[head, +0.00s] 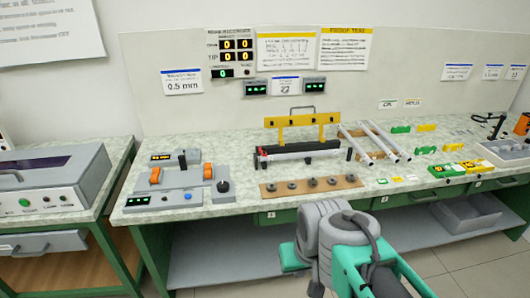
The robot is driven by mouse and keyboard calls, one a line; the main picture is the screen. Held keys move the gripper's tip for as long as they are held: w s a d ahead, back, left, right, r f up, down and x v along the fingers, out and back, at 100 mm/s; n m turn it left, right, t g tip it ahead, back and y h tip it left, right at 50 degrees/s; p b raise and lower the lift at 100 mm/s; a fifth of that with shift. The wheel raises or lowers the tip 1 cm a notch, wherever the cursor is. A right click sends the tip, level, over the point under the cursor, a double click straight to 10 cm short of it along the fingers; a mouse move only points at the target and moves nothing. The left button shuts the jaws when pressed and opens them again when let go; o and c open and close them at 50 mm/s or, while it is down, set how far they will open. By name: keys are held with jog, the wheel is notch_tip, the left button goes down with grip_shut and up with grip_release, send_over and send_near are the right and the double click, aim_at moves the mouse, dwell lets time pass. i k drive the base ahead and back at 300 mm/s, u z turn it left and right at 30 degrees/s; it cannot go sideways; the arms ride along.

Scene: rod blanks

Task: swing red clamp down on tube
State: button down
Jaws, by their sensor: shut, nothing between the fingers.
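A pale tube (300,147) lies along the dark fixture (300,156) at the middle of the bench, under a yellow frame (302,127) with a handle on top. A small reddish part (263,151) shows at the fixture's left end; I cannot tell whether it is the red clamp or how it is set. My arm, grey and teal, rises at the bottom centre in front of the bench. My gripper (294,257) seems to be the teal end at its left, shut and empty, well short of the fixture and apart from the tube.
Loose rods (375,140) lean right of the fixture. A wooden strip (311,186) with several dark knobs lies in front. A grey device (178,182) with orange parts stands left. Yellow and green blocks (447,170) and a grey tray (506,152) are at right.

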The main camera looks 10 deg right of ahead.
aim_at(263, 148)
jog(key=u, duration=0.7)
jog(key=i, duration=1.55)
jog(key=z, duration=0.2)
